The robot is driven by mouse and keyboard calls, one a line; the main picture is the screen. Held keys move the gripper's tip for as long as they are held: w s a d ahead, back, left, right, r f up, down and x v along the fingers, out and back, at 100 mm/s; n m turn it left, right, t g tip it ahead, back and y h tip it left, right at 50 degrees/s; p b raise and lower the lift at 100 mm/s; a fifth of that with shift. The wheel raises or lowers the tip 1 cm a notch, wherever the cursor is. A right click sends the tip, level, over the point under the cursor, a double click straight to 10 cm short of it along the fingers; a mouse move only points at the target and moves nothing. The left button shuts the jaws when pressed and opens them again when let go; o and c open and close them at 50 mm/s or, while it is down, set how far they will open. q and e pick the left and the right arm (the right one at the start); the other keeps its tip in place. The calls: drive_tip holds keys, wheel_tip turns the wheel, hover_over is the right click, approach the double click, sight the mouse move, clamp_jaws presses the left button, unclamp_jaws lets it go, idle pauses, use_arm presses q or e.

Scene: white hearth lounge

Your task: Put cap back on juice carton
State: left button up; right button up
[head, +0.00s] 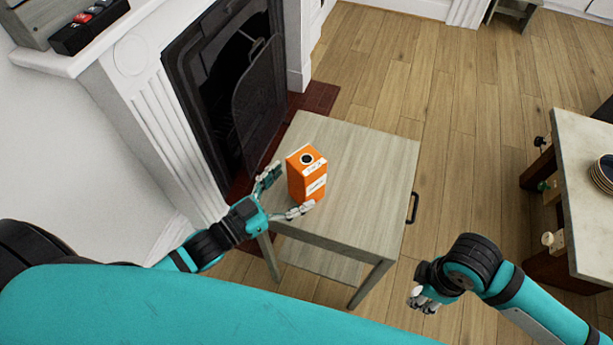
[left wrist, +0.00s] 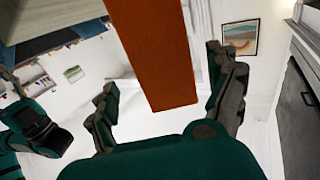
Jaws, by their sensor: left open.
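The orange juice carton (head: 314,185) stands upright near the left front edge of a small pale wood side table (head: 365,165). A dark round spot with a pale rim shows on its top. I cannot make out a separate cap in either view. My left gripper (head: 284,193) is open, with one finger on each side of the carton's lower part. The left wrist view shows the orange carton (left wrist: 158,50) between the spread fingers (left wrist: 165,102), with gaps on both sides. My right gripper (head: 423,300) is over the floor, right of the side table; its finger opening is unclear.
A white fireplace surround (head: 150,105) and a dark fire screen (head: 260,100) stand left of the side table. A pale-topped table (head: 585,130) with stacked plates (head: 603,172) is at the right. Wood floor (head: 450,130) lies clear between the tables.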

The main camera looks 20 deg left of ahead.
sight(307, 173)
use_arm(q)
drive_tip(key=x, duration=0.5)
drive_tip(key=shift+w+a+r+p, duration=0.15)
drive_tip(key=shift+w+p, duration=0.1)
drive_tip(key=shift+p, duration=0.15)
drive_tip(key=shift+c, duration=0.3)
drive_tip(key=c, duration=1.6)
